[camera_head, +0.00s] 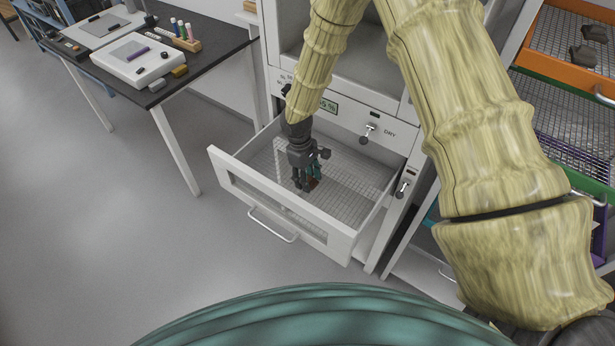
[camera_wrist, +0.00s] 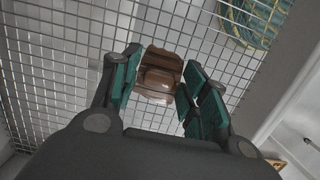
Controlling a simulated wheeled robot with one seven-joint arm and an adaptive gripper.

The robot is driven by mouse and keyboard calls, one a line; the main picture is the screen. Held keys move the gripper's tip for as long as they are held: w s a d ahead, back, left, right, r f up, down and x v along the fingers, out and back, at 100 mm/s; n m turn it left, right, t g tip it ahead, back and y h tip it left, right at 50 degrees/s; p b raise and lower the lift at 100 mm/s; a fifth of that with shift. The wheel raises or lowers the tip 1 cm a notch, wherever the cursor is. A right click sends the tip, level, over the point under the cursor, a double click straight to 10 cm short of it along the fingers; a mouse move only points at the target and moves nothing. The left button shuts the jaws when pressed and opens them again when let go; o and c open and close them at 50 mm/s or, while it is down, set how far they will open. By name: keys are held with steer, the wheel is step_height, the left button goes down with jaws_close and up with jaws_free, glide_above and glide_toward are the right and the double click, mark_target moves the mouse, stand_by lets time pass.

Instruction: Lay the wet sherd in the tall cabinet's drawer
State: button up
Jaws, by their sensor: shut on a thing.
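The wet sherd (camera_wrist: 160,75) is brown and shiny in the wrist view. My gripper (camera_wrist: 158,88) has its green-padded fingers on either side of it and is shut on it. The drawer has a wire mesh floor (camera_head: 345,195). I cannot tell whether the sherd touches the mesh.
A desk (camera_head: 205,55) with a white device (camera_head: 138,60) and several small bottles stands at the left. A rack with an orange tray (camera_head: 540,68) holding dark sherds is at the right. The mesh around my gripper looks clear.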

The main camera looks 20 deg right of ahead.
steer(key=shift+f, duration=0.2)
steer(key=o, duration=1)
steer(key=shift+r, duration=0.1)
steer(key=shift+r, duration=0.1)
step_height(320, 180, up, 12)
steer(key=w+a+b, duration=0.1)
steer(key=b, duration=0.1)
steer(key=shift+w, duration=0.25)
steer(key=shift+a, duration=0.1)
